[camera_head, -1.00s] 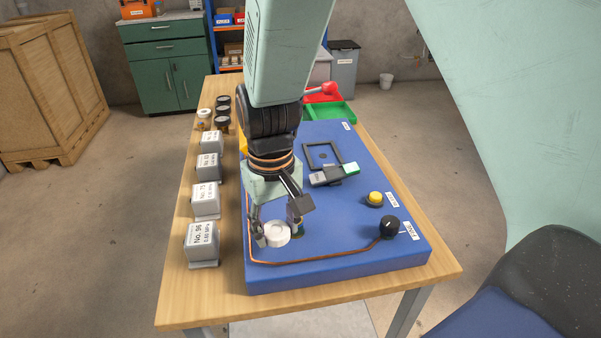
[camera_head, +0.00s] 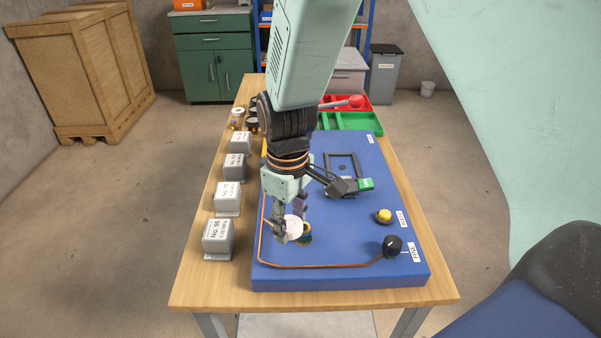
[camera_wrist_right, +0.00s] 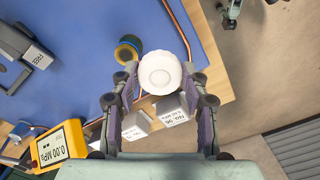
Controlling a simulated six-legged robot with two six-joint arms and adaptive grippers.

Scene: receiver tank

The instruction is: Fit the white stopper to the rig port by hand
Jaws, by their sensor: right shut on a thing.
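The white stopper (camera_head: 294,229) is a round, pale disc held tilted above the blue rig panel (camera_head: 340,228). My right gripper (camera_head: 290,224) is shut on it; in the right wrist view the stopper (camera_wrist_right: 160,72) sits between the fingertips. In the right wrist view the port (camera_wrist_right: 128,47) shows clear of the stopper, up and to the left. My left gripper is out of view.
Several grey labelled blocks (camera_head: 217,238) stand along the table's left side. A black knob (camera_head: 392,246) and yellow button (camera_head: 384,215) are on the panel's right. A copper pipe (camera_head: 320,266) runs along the front. A yellow gauge reading 0.00 MPa (camera_wrist_right: 60,146) shows in the wrist view.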

